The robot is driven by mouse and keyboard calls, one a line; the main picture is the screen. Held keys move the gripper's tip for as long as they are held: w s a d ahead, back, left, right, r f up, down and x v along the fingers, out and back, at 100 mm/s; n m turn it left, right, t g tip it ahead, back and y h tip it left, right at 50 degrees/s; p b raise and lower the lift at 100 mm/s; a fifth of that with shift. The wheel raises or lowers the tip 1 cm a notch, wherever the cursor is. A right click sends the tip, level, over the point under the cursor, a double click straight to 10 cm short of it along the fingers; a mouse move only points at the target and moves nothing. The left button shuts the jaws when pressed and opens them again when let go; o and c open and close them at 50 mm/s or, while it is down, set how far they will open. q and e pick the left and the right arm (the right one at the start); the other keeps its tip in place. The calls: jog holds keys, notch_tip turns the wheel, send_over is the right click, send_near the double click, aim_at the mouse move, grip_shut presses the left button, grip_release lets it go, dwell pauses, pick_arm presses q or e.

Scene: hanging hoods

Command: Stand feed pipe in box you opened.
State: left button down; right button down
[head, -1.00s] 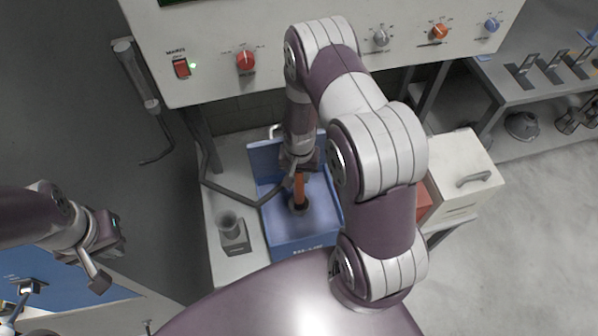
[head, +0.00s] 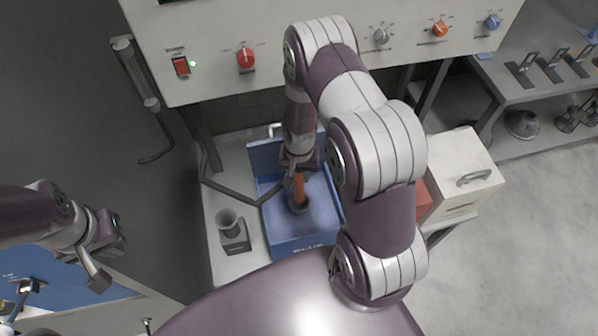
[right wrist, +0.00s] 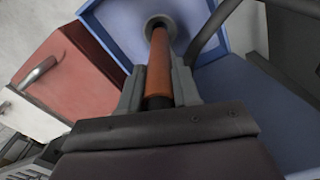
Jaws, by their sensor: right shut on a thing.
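The feed pipe (head: 299,186) is an orange tube with a dark, wider foot, standing about upright inside the blue box (head: 310,243). The box is open, with its lid raised at the back left. My right gripper (head: 297,170) is over the box and shut on the pipe's upper part. In the right wrist view the orange pipe (right wrist: 159,65) runs from between the fingers (right wrist: 158,90) to a grey round foot at the box floor; I cannot tell whether the foot touches the floor. My left gripper (head: 103,262) is at the far left, away from the box; its jaws are unclear.
A grey cup on a stand (head: 231,229) is left of the box. A red box (head: 424,199) and a white box with a handle (head: 462,172) are at its right. A control panel (head: 310,45) hangs behind. A bent dark bar (head: 235,193) passes close to the box's left side.

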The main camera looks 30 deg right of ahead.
aim_at(299, 184)
jog(key=shift+f+b, duration=2.2)
jog(key=shift+f, duration=0.65)
jog(key=shift+f+b, duration=2.6)
jog(key=shift+f, duration=0.65)
jog(key=c, duration=0.7)
grip_release()
jog(key=shift+c, duration=0.2)
jog(key=shift+r, duration=0.1)
